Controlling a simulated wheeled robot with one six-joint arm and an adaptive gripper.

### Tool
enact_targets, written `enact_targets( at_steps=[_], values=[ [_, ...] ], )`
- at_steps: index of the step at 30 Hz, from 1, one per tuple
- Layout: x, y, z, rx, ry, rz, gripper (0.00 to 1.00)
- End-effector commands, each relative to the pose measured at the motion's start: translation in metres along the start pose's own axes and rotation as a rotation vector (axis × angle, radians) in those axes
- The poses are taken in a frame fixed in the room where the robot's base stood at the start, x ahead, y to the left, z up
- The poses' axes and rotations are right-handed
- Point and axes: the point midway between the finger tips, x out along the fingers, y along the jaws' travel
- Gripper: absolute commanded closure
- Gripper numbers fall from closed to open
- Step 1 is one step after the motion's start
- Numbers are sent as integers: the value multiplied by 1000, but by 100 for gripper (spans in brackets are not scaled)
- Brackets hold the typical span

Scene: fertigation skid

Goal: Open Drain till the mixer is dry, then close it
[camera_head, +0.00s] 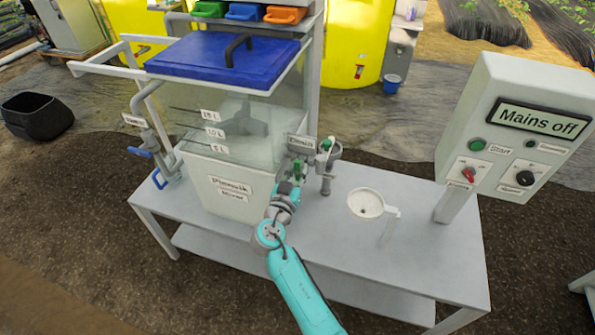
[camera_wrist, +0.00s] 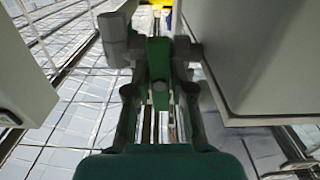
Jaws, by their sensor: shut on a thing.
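An impeller shows inside; I cannot tell the liquid level. The Drain label (camera_head: 301,143) is at the tank's right side, above the drain valve with its green handle (camera_head: 297,170). My gripper (camera_head: 296,183) is at this handle, and in the wrist view (camera_wrist: 160,55) its fingers are shut on the green handle (camera_wrist: 159,65). The fingers partly hide the valve, and I cannot tell how far it is turned.
A control box (camera_head: 515,125) reading "Mains off" stands at the right of the bench (camera_head: 420,225). A white jug (camera_head: 366,203) stands on the bench right of the valve. A blue-handled valve (camera_head: 140,152) is left of the tank. A second green-topped fitting (camera_head: 327,145) is close right of my gripper.

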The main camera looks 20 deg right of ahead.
Motion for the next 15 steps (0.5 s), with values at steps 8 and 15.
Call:
enact_targets(
  at_steps=[8, 15],
  values=[
    [0, 0, 1, 82, -1, 0, 100],
    [0, 0, 1, 97, -1, 0, 100]
  ],
)
